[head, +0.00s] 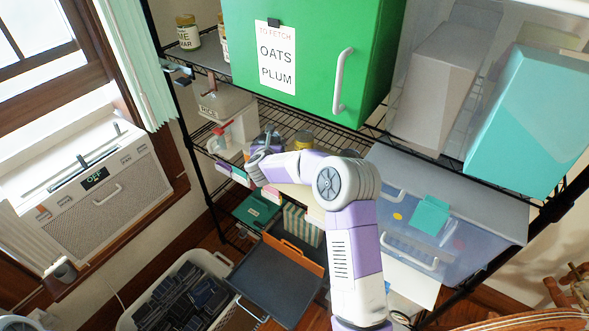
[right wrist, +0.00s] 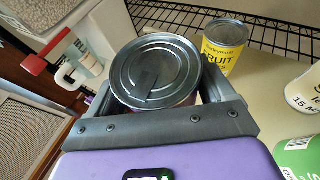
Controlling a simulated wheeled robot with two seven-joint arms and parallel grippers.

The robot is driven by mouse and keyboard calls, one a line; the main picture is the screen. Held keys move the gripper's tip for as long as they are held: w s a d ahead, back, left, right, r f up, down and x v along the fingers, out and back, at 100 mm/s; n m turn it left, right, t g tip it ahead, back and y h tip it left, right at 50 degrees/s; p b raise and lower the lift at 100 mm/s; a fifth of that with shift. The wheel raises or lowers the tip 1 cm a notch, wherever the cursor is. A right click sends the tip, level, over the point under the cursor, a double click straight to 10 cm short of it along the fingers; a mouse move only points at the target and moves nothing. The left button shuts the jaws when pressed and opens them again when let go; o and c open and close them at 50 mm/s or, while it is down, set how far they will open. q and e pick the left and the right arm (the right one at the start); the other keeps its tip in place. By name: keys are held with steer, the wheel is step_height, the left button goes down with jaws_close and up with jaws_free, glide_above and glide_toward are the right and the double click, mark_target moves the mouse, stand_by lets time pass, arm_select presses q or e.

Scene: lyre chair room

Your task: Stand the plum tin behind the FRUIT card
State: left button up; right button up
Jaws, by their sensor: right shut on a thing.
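My right gripper (right wrist: 160,100) is shut around a round tin (right wrist: 155,70), seen from above. Its grey metal lid fills the space between the fingers; a sliver of purplish side shows, but no name can be read. No separate FRUIT card can be made out. My left gripper is out of view.
A green cabinet (head: 300,60) with an "OATS PLUM" note sits above. A clear blue box (head: 420,225) stands lower right. A white-labelled container (right wrist: 304,90) is right of the held tin.

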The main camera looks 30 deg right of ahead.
steer(key=s+d+r+m, duration=0.1)
steer(key=s+d+r, duration=0.1)
steer(key=d, duration=0.1)
steer(key=shift+g+h, duration=0.4)
steer(key=shift+h, duration=0.1)
steer(key=shift+d+f, duration=0.15)
steer(key=shift+f, duration=1.5)
steer(key=shift+d+f, duration=0.15)
steer(key=shift+f, duration=1.5)
steer(key=shift+d+f, duration=0.15)
steer(key=shift+f, duration=1.5)
steer(key=shift+f, duration=0.15)
steer(key=o, duration=1.3)
steer(key=shift+s, duration=0.1)
